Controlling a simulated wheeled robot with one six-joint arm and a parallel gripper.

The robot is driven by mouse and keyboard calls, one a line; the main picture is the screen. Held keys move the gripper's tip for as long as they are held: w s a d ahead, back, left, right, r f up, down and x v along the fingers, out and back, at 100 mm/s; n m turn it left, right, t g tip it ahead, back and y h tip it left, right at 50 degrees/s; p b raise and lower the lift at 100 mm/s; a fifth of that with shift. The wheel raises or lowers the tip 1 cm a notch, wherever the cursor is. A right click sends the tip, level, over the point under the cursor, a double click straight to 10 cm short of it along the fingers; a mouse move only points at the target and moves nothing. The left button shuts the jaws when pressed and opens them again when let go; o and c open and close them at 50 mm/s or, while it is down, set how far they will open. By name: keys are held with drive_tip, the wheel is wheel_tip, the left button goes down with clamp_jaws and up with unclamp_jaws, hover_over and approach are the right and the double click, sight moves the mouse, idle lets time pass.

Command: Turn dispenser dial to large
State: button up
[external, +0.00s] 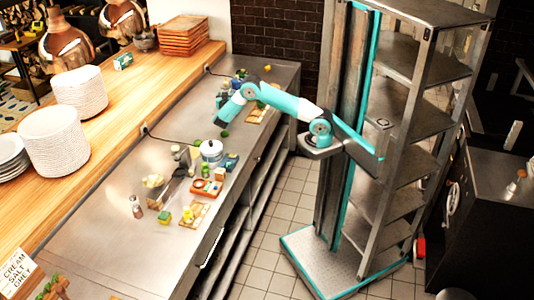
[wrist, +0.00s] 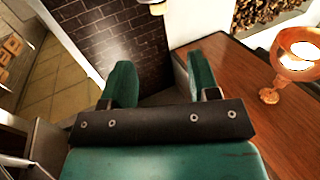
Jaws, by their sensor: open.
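I cannot make out a dispenser dial or its setting in either view. A white round pot-like vessel (external: 211,150) stands on the steel counter (external: 130,225), with small colored items around it; I cannot tell if it is the dispenser. My gripper (external: 220,125) is over the counter, behind this vessel in the external view, and hides part of what lies beyond. In the wrist view my gripper (wrist: 163,80) has its two teal fingers wide apart with nothing between them. That view faces a dark brick wall (wrist: 115,45).
A wooden shelf (external: 125,90) with white plate stacks (external: 55,140) and brown trays (external: 184,36) runs along the left. Copper lamps (external: 68,55) hang above it. Small items crowd the counter near the vessel. The tiled aisle (external: 270,215) beside the counter is clear.

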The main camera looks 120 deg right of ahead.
sight(226, 84)
drive_tip(key=p+x, duration=0.5)
drive_tip(key=x, duration=0.8)
drive_tip(key=shift+s+d, duration=0.15)
drive_tip(key=shift+d, duration=0.2)
